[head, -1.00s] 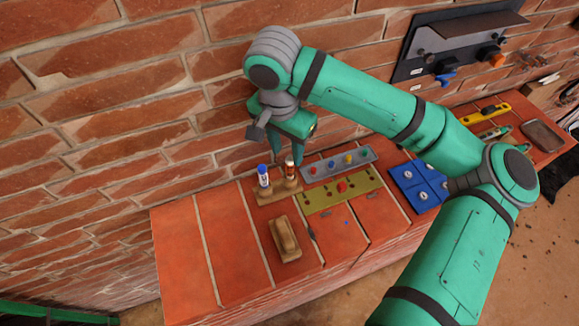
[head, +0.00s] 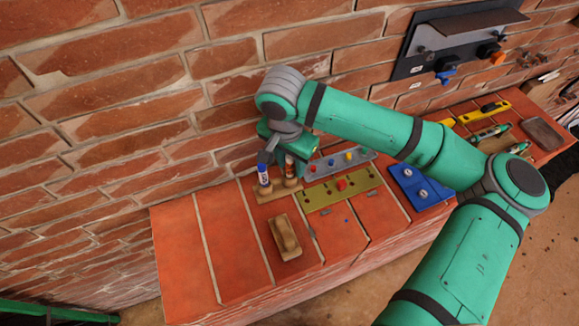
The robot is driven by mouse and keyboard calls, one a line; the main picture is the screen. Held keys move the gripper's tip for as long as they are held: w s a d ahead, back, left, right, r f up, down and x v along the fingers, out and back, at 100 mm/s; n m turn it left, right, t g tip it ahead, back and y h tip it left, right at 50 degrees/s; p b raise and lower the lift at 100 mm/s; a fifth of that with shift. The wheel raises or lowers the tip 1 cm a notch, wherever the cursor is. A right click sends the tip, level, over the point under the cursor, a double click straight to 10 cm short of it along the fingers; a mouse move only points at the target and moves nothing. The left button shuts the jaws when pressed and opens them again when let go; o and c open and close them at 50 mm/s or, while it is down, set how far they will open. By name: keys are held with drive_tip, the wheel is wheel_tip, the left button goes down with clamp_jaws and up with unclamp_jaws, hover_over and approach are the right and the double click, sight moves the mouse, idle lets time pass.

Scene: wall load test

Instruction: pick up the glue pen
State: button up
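Two upright pens stand in a small wooden holder (head: 279,195) on the brick ledge. The left one is a white pen with a blue cap (head: 264,176). The right one is a pen with a red-brown upper part (head: 289,168). I cannot tell from their labels which is the glue pen. My gripper (head: 289,166) points down over the right pen, low and close to it, with its green fingers around or beside the pen's upper part. The fingertips are partly hidden, so whether they touch or grip it is unclear.
A wooden block (head: 285,238) lies in front of the holder. A grey strip with coloured knobs (head: 335,164), an olive strip (head: 340,190) and a blue panel (head: 420,186) lie to the right. The brick wall rises close behind. The ledge's left end is clear.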

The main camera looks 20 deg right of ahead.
drive_tip(key=shift+a, duration=0.15)
clamp_jaws()
drive_tip(key=shift+s+d+r, duration=0.1)
drive_tip(key=shift+d, duration=0.1)
